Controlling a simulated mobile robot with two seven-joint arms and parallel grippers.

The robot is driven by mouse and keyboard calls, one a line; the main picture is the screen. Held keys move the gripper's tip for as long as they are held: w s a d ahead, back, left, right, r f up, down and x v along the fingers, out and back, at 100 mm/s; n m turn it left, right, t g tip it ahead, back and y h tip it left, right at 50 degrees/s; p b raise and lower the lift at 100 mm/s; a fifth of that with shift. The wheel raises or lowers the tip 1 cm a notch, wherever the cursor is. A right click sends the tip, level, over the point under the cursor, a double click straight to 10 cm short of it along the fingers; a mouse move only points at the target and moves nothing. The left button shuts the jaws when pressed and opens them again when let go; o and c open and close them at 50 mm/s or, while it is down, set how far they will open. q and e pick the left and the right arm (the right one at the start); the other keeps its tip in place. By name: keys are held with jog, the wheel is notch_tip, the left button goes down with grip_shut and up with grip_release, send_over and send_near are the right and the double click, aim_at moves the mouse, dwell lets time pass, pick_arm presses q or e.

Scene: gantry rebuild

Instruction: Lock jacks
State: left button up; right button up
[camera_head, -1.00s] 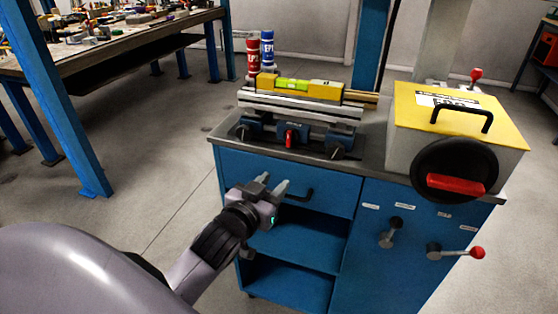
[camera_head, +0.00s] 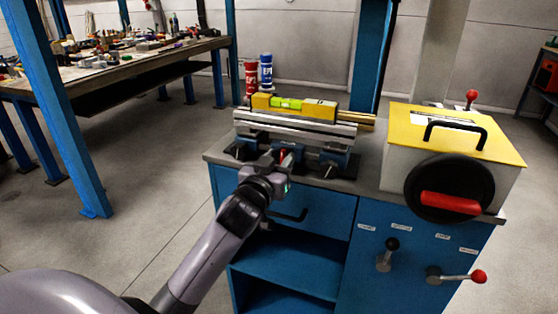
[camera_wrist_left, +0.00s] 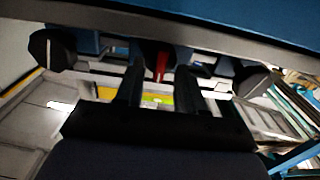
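A blue jack assembly (camera_head: 318,158) sits at the front of the cart top, under silver rails. Its red lever (camera_head: 284,154) is partly hidden by my left gripper (camera_head: 276,160). In the left wrist view the red lever (camera_wrist_left: 161,64) shows in the gap between the two dark fingers of the left gripper (camera_wrist_left: 162,75). The fingers are apart, one on each side of the lever in the picture. I cannot tell whether they touch it. Dark round knobs (camera_wrist_left: 50,48) show to either side there. My right gripper is not in view.
A yellow level (camera_head: 295,105) lies on the rails. Red (camera_head: 251,78) and blue (camera_head: 266,72) cans stand behind. A yellow-topped box (camera_head: 455,135) with a black wheel (camera_head: 447,190) stands to the right. Levers with a dark knob (camera_head: 387,254) and red knob (camera_head: 478,276) stick out of the cart front.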

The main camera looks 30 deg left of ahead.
pick_arm(q)
jog(key=shift+c, duration=0.3)
grip_shut()
